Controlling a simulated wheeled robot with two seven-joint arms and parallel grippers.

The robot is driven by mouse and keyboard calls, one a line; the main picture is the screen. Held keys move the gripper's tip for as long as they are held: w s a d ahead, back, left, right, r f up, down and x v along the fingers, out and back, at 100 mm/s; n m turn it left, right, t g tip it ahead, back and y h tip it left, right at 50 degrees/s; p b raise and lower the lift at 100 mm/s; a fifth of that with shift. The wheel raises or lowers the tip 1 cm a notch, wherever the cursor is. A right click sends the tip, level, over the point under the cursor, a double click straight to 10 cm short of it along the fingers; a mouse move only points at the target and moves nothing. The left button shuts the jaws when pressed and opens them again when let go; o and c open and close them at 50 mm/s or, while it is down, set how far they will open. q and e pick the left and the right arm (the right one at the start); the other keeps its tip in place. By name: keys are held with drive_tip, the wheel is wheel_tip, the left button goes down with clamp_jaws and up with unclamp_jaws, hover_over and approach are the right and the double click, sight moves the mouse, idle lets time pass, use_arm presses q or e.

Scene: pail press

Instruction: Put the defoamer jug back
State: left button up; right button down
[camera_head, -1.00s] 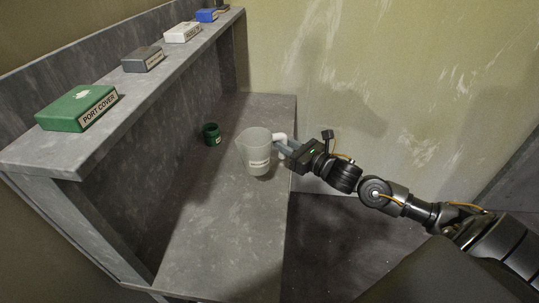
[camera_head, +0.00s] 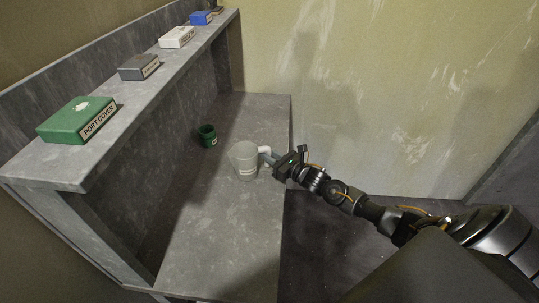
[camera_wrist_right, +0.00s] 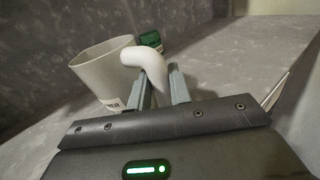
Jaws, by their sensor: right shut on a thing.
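The white, translucent jug (camera_head: 244,161) with a label stands upright over the grey lower shelf; I cannot tell for sure whether its base touches. My right gripper (camera_head: 272,158) is shut on the jug's white handle, at the jug's right side. In the right wrist view the jug (camera_wrist_right: 103,72) is at the left, and its handle passes between the fingers of the gripper (camera_wrist_right: 162,88). The label is only partly readable there. My left gripper is not in view.
A small green cup (camera_head: 208,136) stands behind the jug; it also shows in the wrist view (camera_wrist_right: 150,40). The upper ledge holds a green "PORT COVER" box (camera_head: 75,121), a dark grey box (camera_head: 137,67), a white box (camera_head: 176,37) and a blue box (camera_head: 200,18). The front of the lower shelf (camera_head: 215,240) is clear.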

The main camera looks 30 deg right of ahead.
drive_tip(key=shift+f, duration=0.2)
drive_tip(key=c, duration=1.3)
unclamp_jaws()
drive_tip(key=shift+r, duration=0.15)
drive_tip(key=shift+s, duration=0.2)
drive_tip(key=b+v, duration=0.2)
drive_tip(key=v, duration=0.9)
drive_tip(key=shift+s+d+b, duration=0.15)
drive_tip(key=shift+s+b, duration=0.2)
